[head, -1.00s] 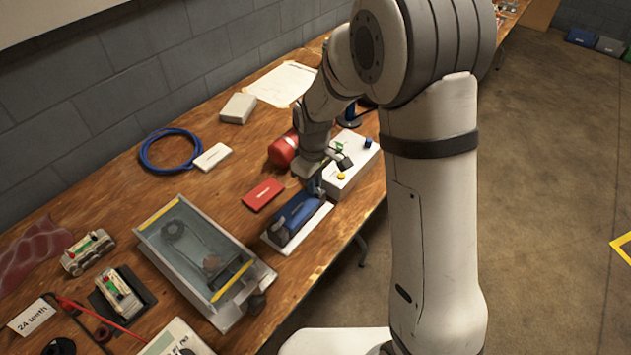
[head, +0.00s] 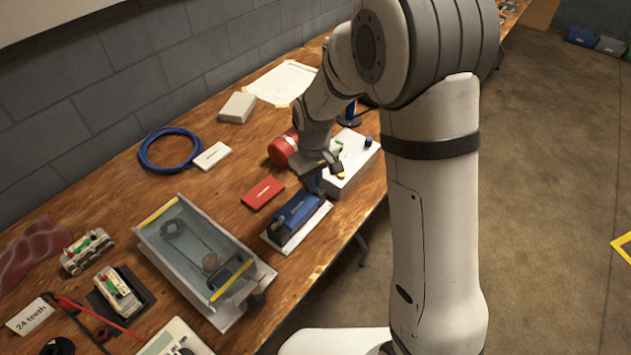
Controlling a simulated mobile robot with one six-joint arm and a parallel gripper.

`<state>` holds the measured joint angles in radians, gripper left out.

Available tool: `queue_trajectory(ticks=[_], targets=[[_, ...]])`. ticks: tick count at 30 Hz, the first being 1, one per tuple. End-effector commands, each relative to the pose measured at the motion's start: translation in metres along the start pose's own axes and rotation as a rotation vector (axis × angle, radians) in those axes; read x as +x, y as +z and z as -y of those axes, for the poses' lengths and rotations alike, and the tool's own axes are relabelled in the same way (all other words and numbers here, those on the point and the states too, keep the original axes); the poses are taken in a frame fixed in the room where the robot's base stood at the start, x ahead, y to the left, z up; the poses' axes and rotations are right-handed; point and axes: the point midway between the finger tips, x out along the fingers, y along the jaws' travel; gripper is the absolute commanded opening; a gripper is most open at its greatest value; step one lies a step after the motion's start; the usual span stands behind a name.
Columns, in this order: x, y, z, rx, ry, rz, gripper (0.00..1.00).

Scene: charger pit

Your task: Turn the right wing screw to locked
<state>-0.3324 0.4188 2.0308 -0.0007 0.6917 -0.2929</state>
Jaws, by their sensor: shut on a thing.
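A blue block (head: 295,212) sits on a white base plate (head: 304,236) near the table's front edge. A dark knob-like part (head: 276,230) stands at its left end. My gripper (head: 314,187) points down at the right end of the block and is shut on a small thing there. That thing is at the place of the right wing screw, but the jaws hide it. I cannot read its angle or any lock mark.
A white box (head: 352,168) with coloured buttons stands close right of my gripper, and a red cylinder (head: 283,150) behind it. A red flat box (head: 263,193) lies behind the block. A glass-topped case (head: 200,250) stands to the left.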

Motion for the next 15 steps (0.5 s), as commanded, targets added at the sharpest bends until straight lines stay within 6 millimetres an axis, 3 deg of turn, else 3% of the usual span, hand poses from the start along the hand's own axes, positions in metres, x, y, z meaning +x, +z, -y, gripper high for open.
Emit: queue_trajectory(ticks=[15], targets=[[0.0013,0.0005,0.0007,0.491,-0.001,0.003,0.0]])
